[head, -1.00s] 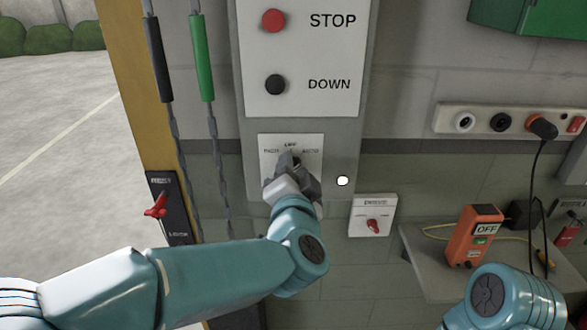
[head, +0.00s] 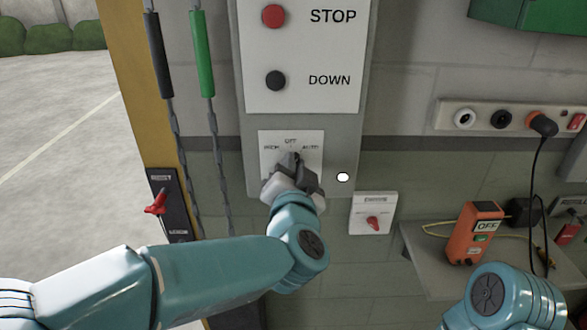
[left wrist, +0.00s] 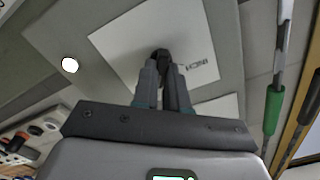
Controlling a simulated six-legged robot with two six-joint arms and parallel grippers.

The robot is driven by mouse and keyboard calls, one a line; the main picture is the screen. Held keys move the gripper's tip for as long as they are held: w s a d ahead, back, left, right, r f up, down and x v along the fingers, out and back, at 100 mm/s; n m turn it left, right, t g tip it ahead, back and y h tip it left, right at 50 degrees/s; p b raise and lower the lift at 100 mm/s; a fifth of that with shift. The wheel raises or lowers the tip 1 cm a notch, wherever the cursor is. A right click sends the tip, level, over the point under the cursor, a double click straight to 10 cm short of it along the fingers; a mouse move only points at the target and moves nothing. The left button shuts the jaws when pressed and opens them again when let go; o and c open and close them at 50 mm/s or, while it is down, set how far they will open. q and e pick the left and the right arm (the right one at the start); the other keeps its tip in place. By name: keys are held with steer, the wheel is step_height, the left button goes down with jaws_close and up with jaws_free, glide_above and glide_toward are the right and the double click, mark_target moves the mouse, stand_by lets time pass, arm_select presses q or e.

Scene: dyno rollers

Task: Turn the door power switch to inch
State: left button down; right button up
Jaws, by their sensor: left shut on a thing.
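The door power switch plate (head: 309,139) is a white panel low on the grey control box, with OFF at the top, a label that seems to read INCH at left and AUTO at right. My left gripper (head: 290,160) is in front of it, shut on the dark switch knob, which its fingers mostly hide. In the left wrist view the fingers (left wrist: 163,72) close on the black knob (left wrist: 160,54) against the white plate (left wrist: 120,40). Which label the knob points to cannot be told. Only part of my right arm shows at lower right; its gripper is out of view.
Above are the red STOP button (head: 274,16) and black DOWN button (head: 275,80). Chains hang at left beside a red lever (head: 156,203).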

arm_select(q)
steer(key=n+b, duration=0.2)
steer(key=n, duration=0.3)
steer(key=n+b, duration=0.2)
steer(key=n, duration=0.4)
steer(key=a+n+b, duration=0.1)
steer(key=n+b, duration=0.2)
steer(key=n, duration=0.3)
steer(key=shift+r, duration=0.1)
stand_by(0.5)
steer(key=c, duration=1.2)
jaws_free()
steer(key=shift+o, duration=0.2)
steer(key=shift+w, duration=0.1)
